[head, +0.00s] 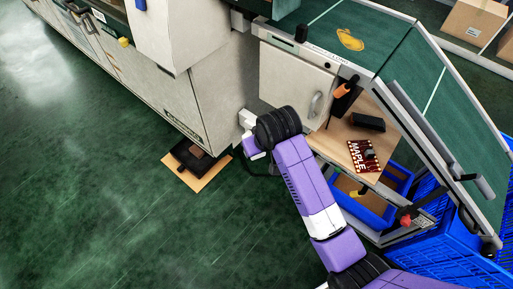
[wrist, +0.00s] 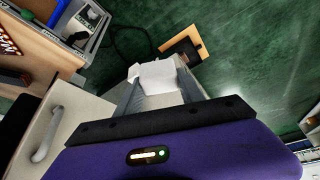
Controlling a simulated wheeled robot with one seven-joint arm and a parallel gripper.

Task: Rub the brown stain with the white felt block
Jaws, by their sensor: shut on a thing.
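My gripper (wrist: 160,92) is shut on the white felt block (wrist: 155,74), which sits between its two grey fingers in the wrist view. The block is held in the air in front of the cabinet, with the green floor beyond it. A yellow-brown patch (head: 350,40), which looks like the stain, lies on the green top surface at the upper right of the head view. The gripper is well apart from it, lower and to the left. The patch is not in the wrist view.
A cabinet door with a grey handle (head: 316,104) stands beside my wrist. A wooden shelf (head: 330,145) holds a red MAPLE board (head: 363,155) and a black block (head: 368,122). Blue bins (head: 372,212) are below. A dark object lies on a tan floor mat (head: 207,176). Floor at left is clear.

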